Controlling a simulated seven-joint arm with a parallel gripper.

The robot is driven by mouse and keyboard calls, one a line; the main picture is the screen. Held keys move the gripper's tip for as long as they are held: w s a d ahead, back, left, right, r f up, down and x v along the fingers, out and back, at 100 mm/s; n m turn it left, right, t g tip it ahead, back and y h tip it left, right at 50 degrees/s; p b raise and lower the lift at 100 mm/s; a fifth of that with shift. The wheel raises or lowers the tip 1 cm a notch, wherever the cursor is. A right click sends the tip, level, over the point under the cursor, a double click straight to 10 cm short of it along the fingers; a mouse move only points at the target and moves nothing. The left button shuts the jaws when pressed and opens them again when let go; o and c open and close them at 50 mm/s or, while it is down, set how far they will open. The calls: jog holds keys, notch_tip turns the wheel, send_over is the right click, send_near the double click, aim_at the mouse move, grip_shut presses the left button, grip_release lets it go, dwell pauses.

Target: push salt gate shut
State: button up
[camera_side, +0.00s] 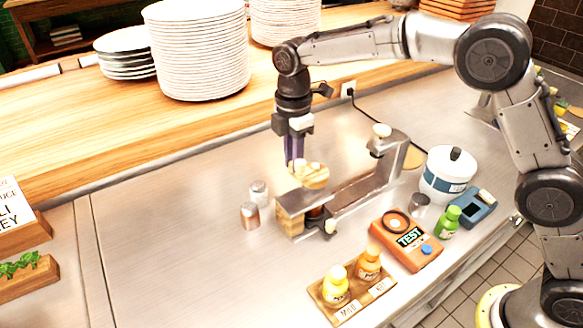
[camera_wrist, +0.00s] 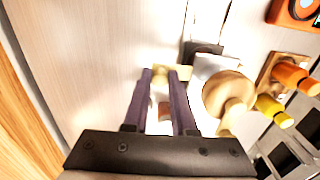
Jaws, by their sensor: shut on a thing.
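My gripper (camera_side: 296,162) points down at the near end of a metal and wood press-like fixture (camera_side: 355,193). In the wrist view its purple fingers (camera_wrist: 168,76) close on a small pale-yellow piece (camera_wrist: 174,72) at their tips, with a narrow gap between the fingers further back. A round wooden knob or cap (camera_side: 313,177) is right beside the fingertips; it shows to the right of the fingers in the wrist view (camera_wrist: 228,92). I see no label marking the salt gate, and cannot tell whether the pale piece is part of it.
Two small shakers (camera_side: 250,214) (camera_side: 259,192) stand left of the fixture. An orange TEST box (camera_side: 405,243), a green bottle (camera_side: 448,222) and a white pot (camera_side: 447,176) stand right. Yellow and orange bottles sit on a wooden tray (camera_side: 352,312) in front. The counter left is clear.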

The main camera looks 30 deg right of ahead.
jog(key=o, duration=0.7)
jog(key=shift+r, duration=3)
